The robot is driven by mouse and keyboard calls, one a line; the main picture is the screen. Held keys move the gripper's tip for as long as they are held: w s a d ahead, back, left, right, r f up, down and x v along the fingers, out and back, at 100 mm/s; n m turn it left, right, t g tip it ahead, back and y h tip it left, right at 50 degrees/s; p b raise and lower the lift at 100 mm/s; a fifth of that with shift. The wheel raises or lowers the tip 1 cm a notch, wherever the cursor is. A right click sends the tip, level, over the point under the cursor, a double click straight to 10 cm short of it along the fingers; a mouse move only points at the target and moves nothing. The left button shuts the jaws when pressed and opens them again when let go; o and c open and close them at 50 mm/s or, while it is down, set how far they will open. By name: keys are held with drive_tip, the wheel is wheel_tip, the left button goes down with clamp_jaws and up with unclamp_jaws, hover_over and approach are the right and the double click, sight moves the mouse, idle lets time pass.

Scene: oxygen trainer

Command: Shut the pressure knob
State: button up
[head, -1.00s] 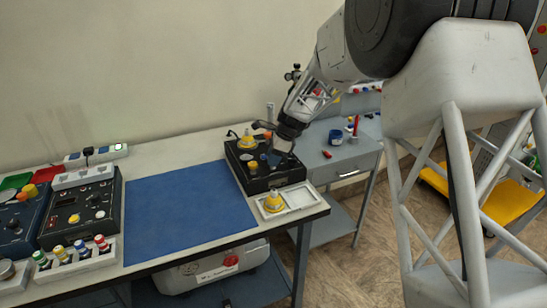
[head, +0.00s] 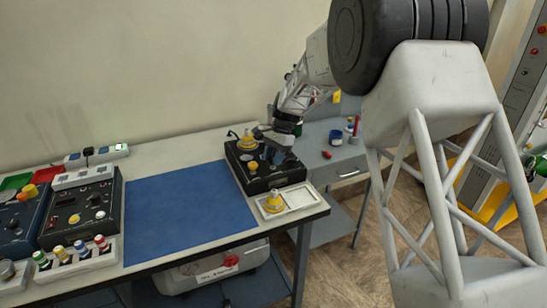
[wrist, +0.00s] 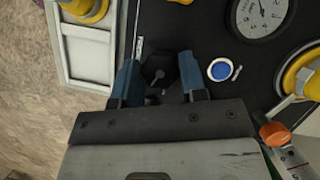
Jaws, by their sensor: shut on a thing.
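The oxygen trainer is a black box (head: 262,181) at the right end of the table. A dark knob (wrist: 157,72) with a pale mark shows on its black panel in the wrist view. I take it for the pressure knob, but no label is readable. My gripper (wrist: 159,77) has its two blue fingers on either side of this knob and is shut on it. In the head view my gripper (head: 274,153) is low over the box and hides the knob. A round white-faced gauge (wrist: 262,12) and a blue button (wrist: 220,70) are beside the knob on the panel.
Yellow fittings (wrist: 300,75) stand on the panel close to my gripper. An orange-capped piece (wrist: 274,133) is near the gripper's right side. A white tray (head: 297,198) with a yellow fitting lies in front of the box. The blue mat (head: 190,210) is clear.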

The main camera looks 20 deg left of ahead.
drive_tip(key=n+h, duration=0.2)
drive_tip(key=n, duration=0.3)
drive_tip(key=shift+a+n, duration=0.1)
drive_tip(key=shift+n, duration=0.2)
drive_tip(key=n+h, duration=0.2)
drive_tip(key=n, duration=0.3)
drive_tip(key=shift+a, duration=0.1)
drive_tip(key=n+t+h, duration=0.1)
drive_tip(key=n, duration=0.2)
drive_tip(key=n+t, duration=0.1)
drive_tip(key=n, duration=0.2)
drive_tip(key=shift+n+h, duration=0.3)
drive_tip(key=shift+h, duration=0.1)
drive_tip(key=n+t, duration=0.2)
drive_tip(key=n, duration=0.3)
drive_tip(key=shift+s, duration=0.1)
drive_tip(key=shift+n, duration=0.3)
drive_tip(key=o, duration=0.9)
drive_tip(key=shift+a+r, duration=0.1)
drive_tip(key=shift+r, duration=0.05)
